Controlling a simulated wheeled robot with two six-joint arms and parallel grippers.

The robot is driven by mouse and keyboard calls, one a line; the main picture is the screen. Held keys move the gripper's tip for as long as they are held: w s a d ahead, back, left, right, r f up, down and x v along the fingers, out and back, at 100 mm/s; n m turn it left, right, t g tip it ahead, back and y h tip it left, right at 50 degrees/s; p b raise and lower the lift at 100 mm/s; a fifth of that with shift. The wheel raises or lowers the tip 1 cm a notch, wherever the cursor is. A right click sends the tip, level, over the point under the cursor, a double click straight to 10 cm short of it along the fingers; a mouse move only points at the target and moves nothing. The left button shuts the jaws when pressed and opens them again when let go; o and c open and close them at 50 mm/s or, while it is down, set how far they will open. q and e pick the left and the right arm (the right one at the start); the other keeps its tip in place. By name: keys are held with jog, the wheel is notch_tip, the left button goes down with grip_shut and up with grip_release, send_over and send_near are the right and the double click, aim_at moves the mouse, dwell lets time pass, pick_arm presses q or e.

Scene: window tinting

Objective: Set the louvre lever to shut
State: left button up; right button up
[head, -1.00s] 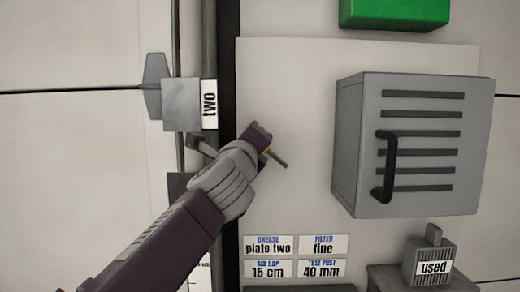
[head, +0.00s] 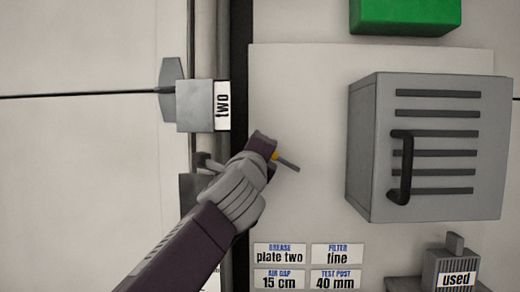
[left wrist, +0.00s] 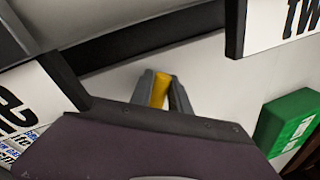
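A grey louvred box (head: 430,180) with several dark slots is fixed on the wall panel at the right of the head view. A black upright lever or handle (head: 406,170) stands on its front; I cannot tell which slot setting it marks. My left gripper (head: 287,164) is in front of the pale panel, left of the box and apart from the black handle. In the left wrist view its grey fingers (left wrist: 160,92) flank a yellow piece (left wrist: 160,88). I cannot tell if that is gripped or part of the gripper. My right gripper is not in view.
A grey block labelled "two" (head: 195,106) is beside the dark upright strip (head: 240,60). A green box (head: 405,14) is above the louvred box and a container labelled "used" (head: 456,268) below. Labels (head: 308,267) sit low on the panel. Bare panel lies between gripper and box.

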pick_arm(q)
jog(key=shift+o, duration=1.4)
jog(key=shift+f, duration=0.1)
jog(key=shift+s+f+b, duration=0.1)
jog(key=shift+s+b, duration=0.15)
jog(key=shift+b, duration=0.05)
jog(key=s+f+b, duration=0.1)
jog(key=s+b, duration=0.3)
jog(key=s, duration=0.4)
jog(key=shift+s+a+f, duration=0.15)
jog(key=shift+a, duration=0.3)
